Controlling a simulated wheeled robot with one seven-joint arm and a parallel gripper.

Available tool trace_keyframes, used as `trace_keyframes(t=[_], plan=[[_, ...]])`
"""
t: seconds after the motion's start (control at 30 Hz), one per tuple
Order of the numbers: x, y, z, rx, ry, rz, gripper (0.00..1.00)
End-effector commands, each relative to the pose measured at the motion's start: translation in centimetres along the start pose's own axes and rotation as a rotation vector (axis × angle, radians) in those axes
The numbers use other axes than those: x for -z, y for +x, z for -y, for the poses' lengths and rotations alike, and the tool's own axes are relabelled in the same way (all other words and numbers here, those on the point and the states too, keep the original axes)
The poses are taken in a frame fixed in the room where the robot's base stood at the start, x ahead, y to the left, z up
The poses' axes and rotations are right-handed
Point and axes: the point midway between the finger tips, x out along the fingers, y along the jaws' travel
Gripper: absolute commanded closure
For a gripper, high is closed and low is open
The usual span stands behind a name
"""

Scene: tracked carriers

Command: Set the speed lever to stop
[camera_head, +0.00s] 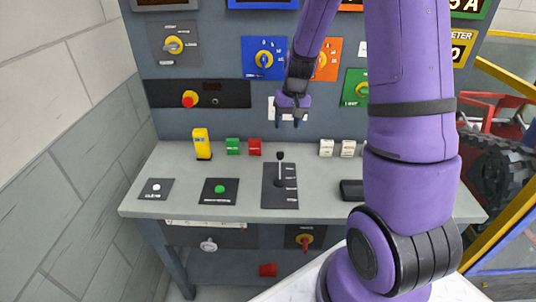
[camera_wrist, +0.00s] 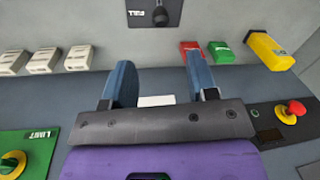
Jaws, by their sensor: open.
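The speed lever (camera_head: 280,157) has a black ball knob on a thin pale shaft. It rises from a dark plate (camera_head: 269,200) at the middle of the desk, with several small position labels down its right side. The labels are too small to read, so I cannot tell which position the lever is at. My gripper (camera_head: 288,123) is open and empty, above and behind the lever, near the upright panel. Its two blue fingers (camera_wrist: 160,68) stand apart in the wrist view.
A yellow block (camera_head: 202,145), a green block (camera_head: 233,146) and a red block (camera_head: 254,147) stand left of my gripper. White blocks (camera_head: 326,148) stand to the right. A green button (camera_head: 220,189) and a white button (camera_head: 156,188) lie left of the lever. A dark box (camera_head: 351,190) is right.

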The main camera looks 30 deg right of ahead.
Motion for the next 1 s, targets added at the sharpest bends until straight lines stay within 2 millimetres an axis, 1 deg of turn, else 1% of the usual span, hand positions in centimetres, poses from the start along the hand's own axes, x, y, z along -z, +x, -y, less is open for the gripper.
trace_keyframes(t=[0.03,0.1,0.27,0.37,0.73,0.9,1.0], plan=[[0.3,0.9,-0.5,0.0,0.01,0.01,0.47],[0.5,1.7,-0.9,-0.001,0.017,0.015,0.47],[0.7,2.7,-1.2,-0.001,0.023,0.021,0.47],[0.6,3.7,-1.1,-0.001,0.023,0.022,0.47],[0.5,9.9,-1.1,-0.001,0.023,0.023,0.47],[0.5,11.9,-1.1,0.0,0.022,0.021,0.47],[0.5,12.6,-1.1,0.0,0.022,0.02,0.47]])
